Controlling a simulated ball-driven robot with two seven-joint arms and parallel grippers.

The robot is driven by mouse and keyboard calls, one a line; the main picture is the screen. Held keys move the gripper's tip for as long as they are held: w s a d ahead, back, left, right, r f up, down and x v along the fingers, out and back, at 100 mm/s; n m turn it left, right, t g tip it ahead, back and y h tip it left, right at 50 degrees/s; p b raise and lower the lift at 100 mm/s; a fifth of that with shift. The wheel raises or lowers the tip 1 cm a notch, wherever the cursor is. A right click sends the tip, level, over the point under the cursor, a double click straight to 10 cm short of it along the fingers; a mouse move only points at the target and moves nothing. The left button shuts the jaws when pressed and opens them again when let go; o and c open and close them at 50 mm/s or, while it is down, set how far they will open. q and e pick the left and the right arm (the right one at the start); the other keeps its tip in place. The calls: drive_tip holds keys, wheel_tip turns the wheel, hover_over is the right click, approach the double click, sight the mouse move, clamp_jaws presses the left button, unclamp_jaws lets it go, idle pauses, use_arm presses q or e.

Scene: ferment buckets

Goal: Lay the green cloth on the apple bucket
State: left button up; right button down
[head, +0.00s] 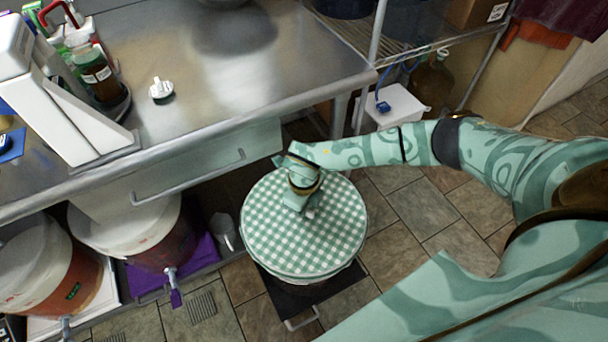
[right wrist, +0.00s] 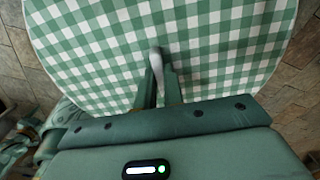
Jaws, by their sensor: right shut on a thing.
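The green and white checked cloth (head: 335,240) is a flat round shape, spread over the top of a round vessel beside the counter. The vessel is almost wholly hidden under it, so I cannot tell its contents or label. My right gripper (head: 308,208) points down at the cloth's middle. In the right wrist view the cloth (right wrist: 110,50) fills the top, and my right gripper (right wrist: 162,72) is shut on a small pale raised piece at its centre. I cannot tell whether the cloth rests fully or hovers slightly. My left gripper is not in view.
A steel counter (head: 250,90) with a drawer handle runs along the upper left. Two white-topped buckets with taps, one of them on the left (head: 40,265), stand below it. A dark tray (head: 300,300) lies under the covered vessel. A wire shelf (head: 410,40) stands behind. Tiled floor is free to the right.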

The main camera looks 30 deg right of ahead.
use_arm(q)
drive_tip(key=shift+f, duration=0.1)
use_arm(e)
drive_tip(key=shift+f, duration=0.55)
drive_tip(key=shift+f, duration=0.2)
idle(1.1)
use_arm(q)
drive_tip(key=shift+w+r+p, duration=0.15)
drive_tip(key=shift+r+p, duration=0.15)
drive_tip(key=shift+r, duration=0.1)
use_arm(e)
drive_tip(key=shift+f, duration=0.1)
idle(0.7)
drive_tip(key=c, duration=0.9)
unclamp_jaws()
drive_tip(key=shift+r+p, duration=3)
drive_tip(key=shift+r, duration=0.55)
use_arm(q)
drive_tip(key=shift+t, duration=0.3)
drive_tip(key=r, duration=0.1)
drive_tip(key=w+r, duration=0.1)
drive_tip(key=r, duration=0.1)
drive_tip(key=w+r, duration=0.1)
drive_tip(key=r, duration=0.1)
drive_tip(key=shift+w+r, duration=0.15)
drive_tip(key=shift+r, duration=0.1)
use_arm(e)
drive_tip(key=shift+f, duration=0.1)
